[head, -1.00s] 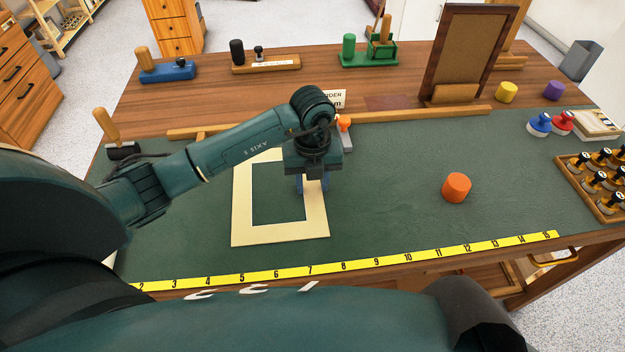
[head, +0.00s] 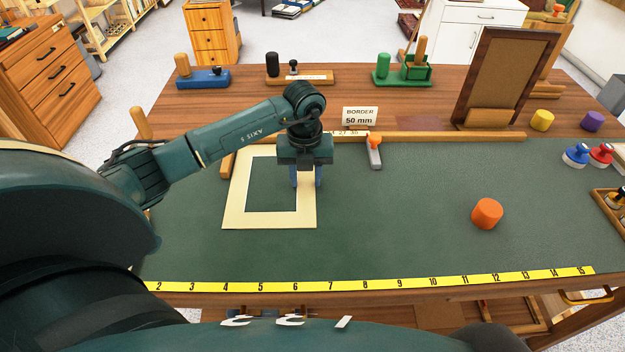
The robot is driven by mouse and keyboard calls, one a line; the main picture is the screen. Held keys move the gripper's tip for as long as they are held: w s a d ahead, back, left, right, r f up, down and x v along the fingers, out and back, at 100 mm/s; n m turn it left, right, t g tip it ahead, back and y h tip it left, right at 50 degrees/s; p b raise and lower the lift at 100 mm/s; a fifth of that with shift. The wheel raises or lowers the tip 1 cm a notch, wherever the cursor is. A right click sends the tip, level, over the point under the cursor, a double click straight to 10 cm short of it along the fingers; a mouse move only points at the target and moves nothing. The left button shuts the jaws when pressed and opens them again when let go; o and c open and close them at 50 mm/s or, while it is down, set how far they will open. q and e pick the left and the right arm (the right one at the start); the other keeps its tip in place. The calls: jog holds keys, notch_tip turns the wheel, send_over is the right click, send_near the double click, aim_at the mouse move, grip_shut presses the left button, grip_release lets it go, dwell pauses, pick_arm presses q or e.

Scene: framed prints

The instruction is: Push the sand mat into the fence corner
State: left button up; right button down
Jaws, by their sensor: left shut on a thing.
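The sand mat (head: 234,190), a cream rectangular frame with a large window, lies flat on the green work surface. The wooden fence has a long back rail (head: 450,137) and a short left rail (head: 227,166), which meet behind my left arm. The mat's left edge lies close beside the short rail and its back edge close to the long rail; I cannot tell whether they touch. My left gripper (head: 306,184) points down, shut on the mat's right strip. My arm hides the fence corner and part of the back rail. My right gripper is out of view.
An orange stop with a grey lever (head: 375,152) sits at the back rail beside a "BORDER 50 mm" card (head: 360,117). An orange cylinder (head: 487,213) stands to the right. A yellow ruler (head: 365,285) runs along the front. The surface between is clear.

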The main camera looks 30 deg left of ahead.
pick_arm(q)
jog(key=shift+a, duration=0.1)
jog(key=o, duration=0.8)
jog(key=shift+o, duration=1.3)
jog(key=shift+r, duration=0.1)
notch_tip(320, 180, up, 13)
jog(key=b, duration=0.1)
